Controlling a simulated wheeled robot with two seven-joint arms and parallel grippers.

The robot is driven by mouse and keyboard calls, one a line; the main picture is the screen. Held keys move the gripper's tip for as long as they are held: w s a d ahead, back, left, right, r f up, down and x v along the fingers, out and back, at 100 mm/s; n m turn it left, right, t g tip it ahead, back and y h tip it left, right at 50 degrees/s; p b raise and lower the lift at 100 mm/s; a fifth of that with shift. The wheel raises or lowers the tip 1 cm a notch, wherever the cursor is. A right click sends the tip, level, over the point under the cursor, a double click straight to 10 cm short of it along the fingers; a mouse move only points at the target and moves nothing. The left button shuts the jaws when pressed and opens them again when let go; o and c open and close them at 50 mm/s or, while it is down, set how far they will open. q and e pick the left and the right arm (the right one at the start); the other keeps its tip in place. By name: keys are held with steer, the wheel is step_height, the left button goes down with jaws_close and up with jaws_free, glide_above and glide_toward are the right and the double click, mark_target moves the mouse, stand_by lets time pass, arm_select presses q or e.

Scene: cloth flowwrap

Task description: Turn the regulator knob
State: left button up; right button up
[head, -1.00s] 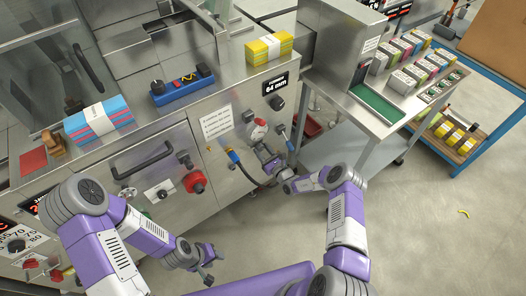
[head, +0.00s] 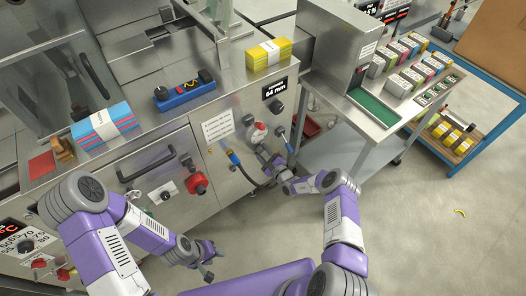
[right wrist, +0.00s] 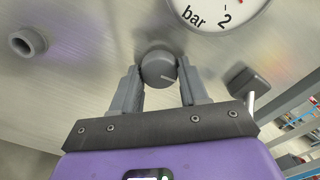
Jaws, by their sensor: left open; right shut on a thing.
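The regulator knob (right wrist: 158,68) is a round grey knob with a pale line on its face, on the steel machine front just below a white pressure gauge (right wrist: 218,8) marked "bar". My right gripper (right wrist: 158,78) has a finger on each side of the knob and is shut on it. In the head view my right gripper (head: 271,160) is at the machine front below the gauge (head: 257,132), and it largely hides the knob. My left gripper (head: 208,262) is open and empty, low in front of the machine, away from the panel.
A blue fitting with a hose (head: 234,158) is left of my right gripper. A red knob (head: 197,183) and a door handle (head: 146,163) stick out further left. The floor (head: 430,240) at right is mostly clear.

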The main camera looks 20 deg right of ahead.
steer(key=shift+n+p, duration=0.45)
steer(key=shift+n, duration=0.85)
steer(key=o, duration=1.1)
steer(key=shift+c, duration=0.2)
steer(key=shift+s+d, duration=0.1)
steer(key=shift+s+d+p, duration=0.15)
steer(key=shift+s+p, duration=0.2)
steer(key=p+v, duration=0.2)
steer(key=v, duration=0.4)
steer(key=shift+s, duration=0.35)
